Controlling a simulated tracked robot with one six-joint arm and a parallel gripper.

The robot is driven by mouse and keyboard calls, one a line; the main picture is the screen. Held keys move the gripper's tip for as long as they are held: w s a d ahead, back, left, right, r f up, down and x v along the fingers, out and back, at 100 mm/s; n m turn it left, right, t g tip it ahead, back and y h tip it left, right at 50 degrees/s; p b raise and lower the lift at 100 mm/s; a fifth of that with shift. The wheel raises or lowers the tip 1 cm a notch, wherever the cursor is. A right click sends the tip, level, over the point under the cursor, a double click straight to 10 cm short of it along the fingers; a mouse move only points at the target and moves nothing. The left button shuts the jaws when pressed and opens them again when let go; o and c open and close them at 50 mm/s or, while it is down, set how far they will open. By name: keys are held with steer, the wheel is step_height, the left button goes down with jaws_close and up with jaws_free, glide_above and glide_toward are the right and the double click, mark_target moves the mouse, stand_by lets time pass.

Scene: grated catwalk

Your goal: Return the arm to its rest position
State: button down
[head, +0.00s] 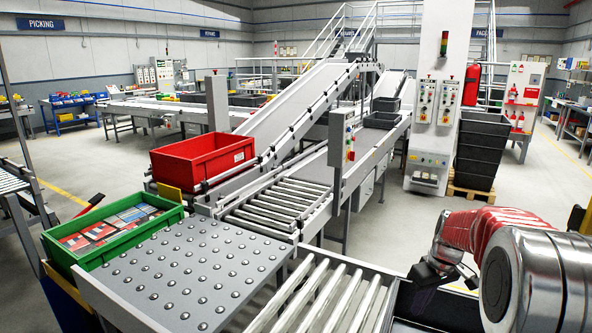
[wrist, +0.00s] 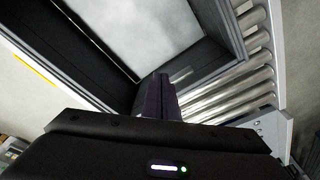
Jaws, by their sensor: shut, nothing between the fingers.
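My arm, with its red and silver links, comes in at the lower right of the head view. My gripper (head: 424,278) is the black part at its end, above a dark-edged tray or bin (head: 408,325) beside the roller conveyor. In the wrist view my gripper (wrist: 159,92) has its dark fingers together with nothing between them. The dark frame of that tray or bin (wrist: 235,35) lies behind the fingers. Whether the fingers touch it I cannot tell.
Metal rollers (head: 325,295) and a ball-transfer table (head: 185,270) lie left of my gripper. A green crate (head: 90,265) holds colourful packs. A red crate (head: 203,162) sits on the conveyor. Dark stacked bins (head: 482,150) stand on a pallet behind.

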steer(key=s+a+r+m+t, duration=0.1)
steer(key=s+a+r, duration=0.3)
steer(key=s, duration=0.5)
steer(key=s+a+r+m+t, duration=0.1)
steer(key=s+a+r, duration=0.3)
steer(key=s+a, duration=0.3)
steer(key=s+a+r+m+t+h, duration=0.1)
steer(key=s+a+r, duration=0.3)
steer(key=s, duration=0.9)
steer(key=shift+a+m+t, duration=0.3)
steer(key=shift+a+t, duration=0.2)
steer(key=shift+a, duration=0.2)
steer(key=shift+r, duration=0.1)
